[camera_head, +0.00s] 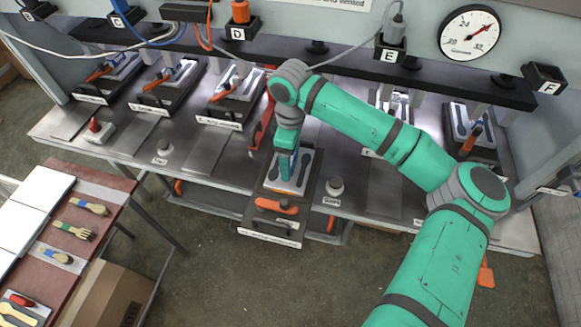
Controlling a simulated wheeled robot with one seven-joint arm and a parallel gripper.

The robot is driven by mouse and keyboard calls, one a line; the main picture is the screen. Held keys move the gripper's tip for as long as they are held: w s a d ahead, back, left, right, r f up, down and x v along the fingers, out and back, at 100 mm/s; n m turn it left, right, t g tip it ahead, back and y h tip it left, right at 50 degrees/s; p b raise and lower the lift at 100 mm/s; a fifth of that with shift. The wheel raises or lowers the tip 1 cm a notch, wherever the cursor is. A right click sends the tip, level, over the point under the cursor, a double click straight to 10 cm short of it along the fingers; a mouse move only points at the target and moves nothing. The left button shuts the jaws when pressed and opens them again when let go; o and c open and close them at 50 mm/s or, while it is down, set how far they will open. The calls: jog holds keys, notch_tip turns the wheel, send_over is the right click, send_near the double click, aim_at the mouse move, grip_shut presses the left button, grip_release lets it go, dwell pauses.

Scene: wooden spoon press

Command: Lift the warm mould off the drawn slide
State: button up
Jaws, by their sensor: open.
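The drawn slide (263,222) is a dark tray pulled out past the front edge of the bench. It has an orange handle (277,206) and a white label on its front. The mould (305,172) is a light grey plate with dark spoon-shaped hollows, lying on the slide behind the handle. My gripper (287,180) points down over the mould and hides part of it. It is open. I cannot tell whether its fingers touch the mould.
Other slides with moulds sit pushed in at the left (240,88) and right (470,130). Above runs a dark shelf with lettered holders (391,46). A side table with wooden cutlery (75,231) stands at the left front.

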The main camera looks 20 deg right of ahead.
jog(key=shift+f, duration=0.55)
jog(key=c, duration=1.9)
jog(key=shift+w, duration=0.1)
jog(key=shift+a+r, duration=0.1)
